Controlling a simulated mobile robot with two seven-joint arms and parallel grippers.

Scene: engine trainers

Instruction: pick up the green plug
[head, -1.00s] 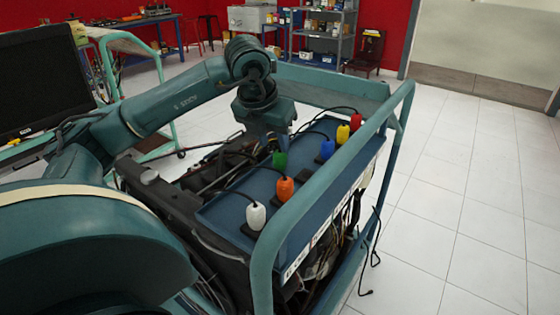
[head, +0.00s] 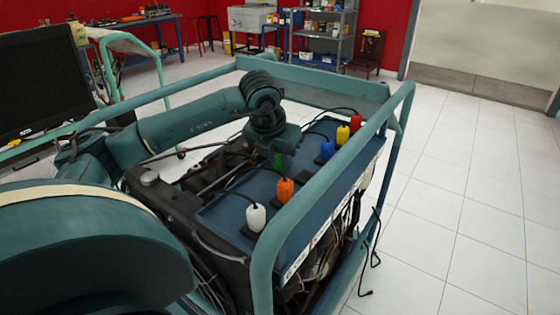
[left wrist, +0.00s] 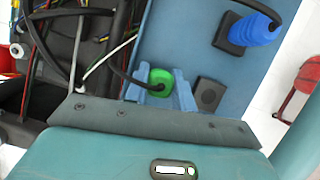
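The green plug (head: 279,161) stands on the blue panel of the engine trainer, partly hidden under my left gripper in the head view. In the left wrist view, the green plug (left wrist: 160,82) with its black cable shows between the two light-blue fingers of my left gripper (left wrist: 160,93). The fingers are spread to either side of it, very close; I cannot tell whether they touch it. In the head view my left gripper (head: 276,146) points down over the plug. My right gripper is not in view.
A black socket (left wrist: 210,95) is right of the green plug. Blue (head: 327,149), orange (head: 285,188), white (head: 256,217), yellow (head: 343,133) and red (head: 355,117) plugs line the panel. The teal frame rail (head: 330,165) runs alongside. Cables lie left of the panel.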

